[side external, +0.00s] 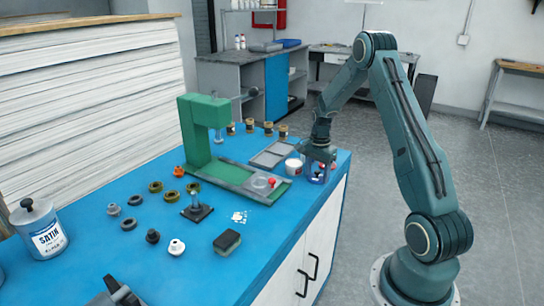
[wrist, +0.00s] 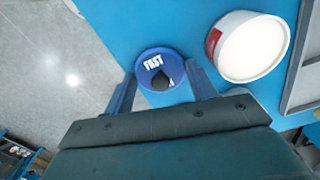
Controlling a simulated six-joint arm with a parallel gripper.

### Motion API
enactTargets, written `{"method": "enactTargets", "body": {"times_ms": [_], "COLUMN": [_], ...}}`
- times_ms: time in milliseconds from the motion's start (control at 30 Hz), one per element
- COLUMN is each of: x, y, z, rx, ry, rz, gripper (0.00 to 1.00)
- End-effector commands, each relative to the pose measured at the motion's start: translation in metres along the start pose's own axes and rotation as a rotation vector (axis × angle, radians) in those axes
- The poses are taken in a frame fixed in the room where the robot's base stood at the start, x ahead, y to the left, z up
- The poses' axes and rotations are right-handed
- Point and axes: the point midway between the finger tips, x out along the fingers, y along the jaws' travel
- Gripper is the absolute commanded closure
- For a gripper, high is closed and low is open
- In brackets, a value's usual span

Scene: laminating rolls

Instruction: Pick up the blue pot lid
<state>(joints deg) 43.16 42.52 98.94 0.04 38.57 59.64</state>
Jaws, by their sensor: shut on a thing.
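The blue pot lid (wrist: 151,62) is round, with white lettering that seems to read FAST and a dark knob. In the wrist view it lies between the two fingers of my gripper (wrist: 161,74), which are shut on it. In the side view my gripper (side external: 318,166) points down at the right edge of the blue bench. The blue pot (side external: 316,178) shows under it, partly hidden by the fingers. I cannot tell whether the lid is lifted clear of the pot.
A white tub with a red label (side external: 293,167) stands close beside my gripper, left of it. A grey tray (side external: 272,154) and a green press (side external: 196,135) are farther left. Several rings and small parts lie across the blue bench (side external: 120,262). The bench edge drops to the floor on the right.

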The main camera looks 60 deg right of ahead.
Motion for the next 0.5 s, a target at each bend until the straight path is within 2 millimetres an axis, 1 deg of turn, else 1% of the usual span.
{"method": "enactTargets", "body": {"times_ms": [167, 267, 367, 500], "x": [-0.006, -0.014, -0.026, -0.049], "y": [-0.001, -0.001, -0.001, -0.001], "z": [0.0, 0.0, 0.0, -0.001], "rx": [0.0, 0.0, 0.0, 0.0], "ry": [0.001, 0.001, 0.002, 0.002], "rz": [-0.002, -0.002, -0.004, -0.005], "gripper": [0.65, 0.65, 0.65, 0.65]}}
